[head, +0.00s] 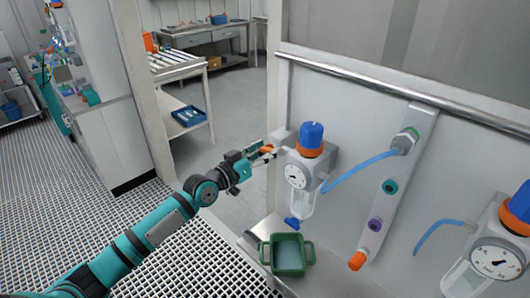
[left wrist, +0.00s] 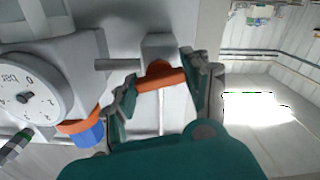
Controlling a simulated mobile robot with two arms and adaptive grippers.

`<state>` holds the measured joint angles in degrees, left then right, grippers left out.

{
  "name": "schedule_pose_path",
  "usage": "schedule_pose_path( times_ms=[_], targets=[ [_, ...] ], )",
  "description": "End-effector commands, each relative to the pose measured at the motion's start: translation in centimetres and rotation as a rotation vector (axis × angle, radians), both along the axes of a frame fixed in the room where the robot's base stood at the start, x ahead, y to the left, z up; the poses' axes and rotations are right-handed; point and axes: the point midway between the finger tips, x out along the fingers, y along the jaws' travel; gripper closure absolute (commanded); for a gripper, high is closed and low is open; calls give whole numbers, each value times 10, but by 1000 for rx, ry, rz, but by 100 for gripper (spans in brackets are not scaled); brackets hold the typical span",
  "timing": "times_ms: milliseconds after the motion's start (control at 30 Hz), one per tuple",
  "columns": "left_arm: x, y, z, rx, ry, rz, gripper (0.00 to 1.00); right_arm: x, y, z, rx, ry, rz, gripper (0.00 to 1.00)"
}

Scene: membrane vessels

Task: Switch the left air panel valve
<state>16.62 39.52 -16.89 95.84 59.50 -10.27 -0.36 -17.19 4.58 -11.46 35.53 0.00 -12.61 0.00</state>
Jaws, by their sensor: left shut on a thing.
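The left air panel unit carries a white pressure gauge (head: 295,176), a blue knob (head: 312,134) with an orange ring and a clear bowl below. On its left side is a small valve with an orange handle (head: 266,149). My left gripper (head: 260,154) reaches this valve from the left. In the left wrist view the orange handle (left wrist: 160,78) lies across between the two fingers of my left gripper (left wrist: 156,82), which is shut on it. The gauge (left wrist: 28,92) and blue knob (left wrist: 90,133) are at the left there. My right gripper is in neither view.
A second regulator with a gauge (head: 495,258) is at the right edge. A slanted grey manifold (head: 398,172) with coloured ports and a blue hose stands between them. A green tray (head: 287,269) sits on the ledge below. A rail (head: 400,87) runs along the panel top.

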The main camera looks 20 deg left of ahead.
Motion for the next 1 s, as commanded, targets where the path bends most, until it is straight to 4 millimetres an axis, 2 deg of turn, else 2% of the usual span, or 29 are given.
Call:
schedule_pose_path(
  times_ms=[1000],
  targets=[
    [0,0,0,-873,318,0,84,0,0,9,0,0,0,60]
  ],
)
